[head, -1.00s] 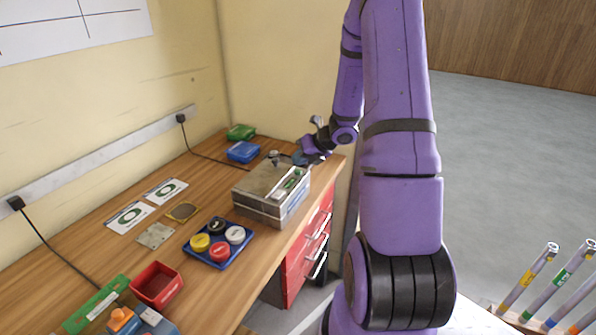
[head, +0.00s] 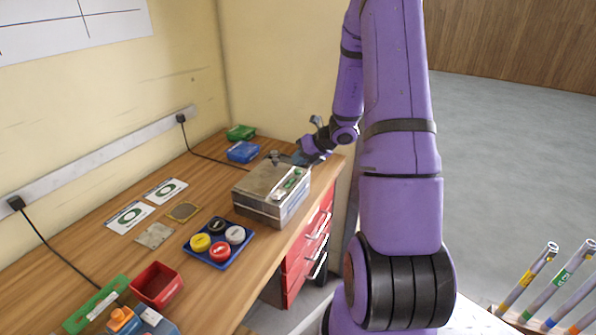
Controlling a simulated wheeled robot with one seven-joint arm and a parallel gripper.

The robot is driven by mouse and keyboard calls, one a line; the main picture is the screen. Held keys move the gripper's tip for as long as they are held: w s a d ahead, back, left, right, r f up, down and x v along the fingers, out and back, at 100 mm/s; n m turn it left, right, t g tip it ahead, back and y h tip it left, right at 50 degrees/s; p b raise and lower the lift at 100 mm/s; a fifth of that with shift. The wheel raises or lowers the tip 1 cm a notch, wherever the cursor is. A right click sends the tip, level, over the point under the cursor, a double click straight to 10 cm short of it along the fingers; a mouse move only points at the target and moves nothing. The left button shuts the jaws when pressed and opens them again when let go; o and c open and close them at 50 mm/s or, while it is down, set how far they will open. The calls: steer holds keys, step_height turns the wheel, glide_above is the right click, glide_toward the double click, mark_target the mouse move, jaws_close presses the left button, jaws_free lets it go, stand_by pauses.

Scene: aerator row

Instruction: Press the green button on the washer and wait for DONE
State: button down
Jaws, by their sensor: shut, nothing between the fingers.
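The washer is a grey metal box (head: 262,186) on the wooden bench, near its far right end. A pale panel with green marks (head: 287,184) lies along the right side of its top. I cannot tell the green button apart from the other green there, and no DONE text is readable. My gripper (head: 298,158) is shut and empty at the far end of the washer, small and partly hidden by my own wrist. I cannot tell whether it touches the washer.
Blue (head: 243,151) and green (head: 240,132) boxes stand behind the washer. Red drawers (head: 303,262) are below the bench edge.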

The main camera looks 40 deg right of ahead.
mark_target(299, 170)
steer(key=shift+f, duration=0.1)
steer(key=shift+f, duration=0.3)
steer(key=shift+f, duration=0.45)
stand_by(0.9)
steer(key=shift+r, duration=0.9)
steer(key=shift+r, duration=2.5)
